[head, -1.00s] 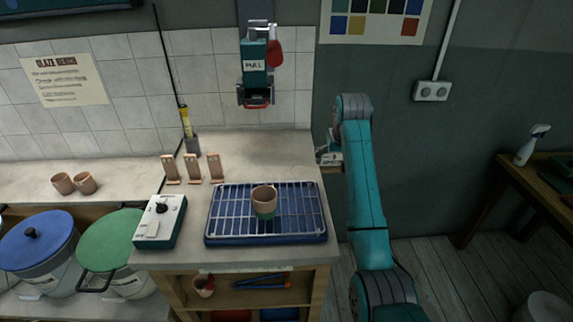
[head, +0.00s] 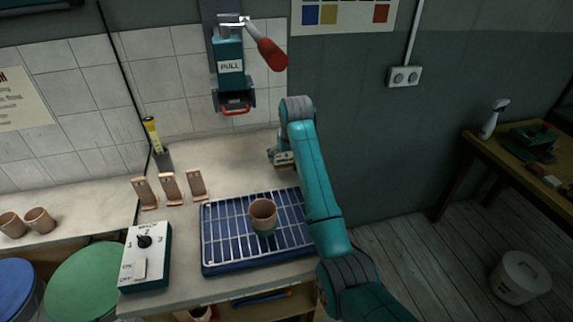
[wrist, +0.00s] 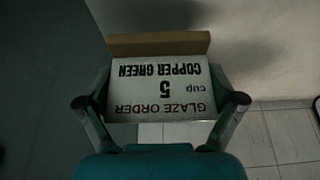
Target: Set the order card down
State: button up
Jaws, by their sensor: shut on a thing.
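The order card (wrist: 160,78) is a pale plate with a brown strip (wrist: 160,43) along its far edge. It reads "GLAZE ORDER", "cup 5" and "COPPER GREEN", upside down in the wrist view. My gripper (wrist: 160,103) is shut on the card, one finger at each side. In the head view my gripper (head: 283,158) is at the right end of the pale counter (head: 235,160), behind the wire rack. My arm hides part of it there, and I cannot tell whether the card touches the counter.
A pink cup with a green lower part (head: 263,214) stands on the wire rack (head: 225,255). A dial box (head: 150,268) and several pink stands (head: 170,188) are to the left. The "PULL" device (head: 231,66) hangs on the wall above. Clear counter lies behind the rack.

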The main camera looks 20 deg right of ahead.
aim_at(288, 160)
jog(key=shift+f, duration=1.7)
jog(key=o, duration=0.8)
jog(key=shift+f, duration=0.1)
jog(key=v, duration=1.2)
